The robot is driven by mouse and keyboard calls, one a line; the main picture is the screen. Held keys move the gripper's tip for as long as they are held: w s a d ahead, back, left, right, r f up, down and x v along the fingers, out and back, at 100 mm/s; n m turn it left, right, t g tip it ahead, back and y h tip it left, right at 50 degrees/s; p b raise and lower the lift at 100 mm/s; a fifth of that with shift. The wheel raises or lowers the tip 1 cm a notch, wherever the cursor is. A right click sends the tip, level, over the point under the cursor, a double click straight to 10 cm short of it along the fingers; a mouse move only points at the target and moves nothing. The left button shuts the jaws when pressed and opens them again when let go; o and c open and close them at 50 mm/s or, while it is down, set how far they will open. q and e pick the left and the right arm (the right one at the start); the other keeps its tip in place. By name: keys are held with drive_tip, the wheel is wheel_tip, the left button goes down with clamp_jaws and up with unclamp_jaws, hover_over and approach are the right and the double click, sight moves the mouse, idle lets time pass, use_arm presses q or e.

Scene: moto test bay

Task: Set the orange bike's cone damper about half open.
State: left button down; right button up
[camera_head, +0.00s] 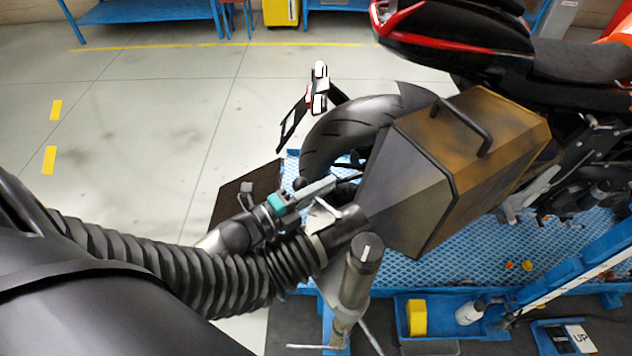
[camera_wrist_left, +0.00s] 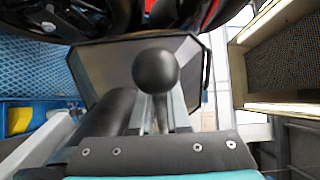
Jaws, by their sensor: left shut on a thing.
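The brown-orange cone hood (camera_head: 415,190) with a black handle sits behind the bike's rear tyre. A black ribbed hose (camera_head: 180,265) joins its narrow end. My left gripper (camera_head: 328,184), with a teal band, is beside the cone's neck. In the left wrist view, a black ball knob (camera_wrist_left: 156,70) on a thin stem stands between the finger tips, and my left gripper (camera_wrist_left: 156,112) is shut on this damper lever. The damper plate inside is hidden, so its opening cannot be read. The bike (camera_head: 455,40) shows red trim and an orange patch. My right gripper is not in view.
A grey post with a black top (camera_head: 362,258) stands close below the cone's neck. The blue lift platform (camera_head: 450,265) lies under the bike. A blue tray (camera_head: 440,328) holds a yellow block and a white bottle. Open floor lies at the left.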

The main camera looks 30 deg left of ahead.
use_arm(q)
drive_tip(key=c, duration=0.9)
unclamp_jaws()
drive_tip(key=shift+s, duration=0.1)
drive_tip(key=shift+b+v, duration=0.8)
drive_tip(key=shift+v, duration=6.8)
drive_tip(key=shift+d+r, duration=0.1)
drive_tip(key=shift+r, duration=0.05)
drive_tip(key=shift+c, duration=0.2)
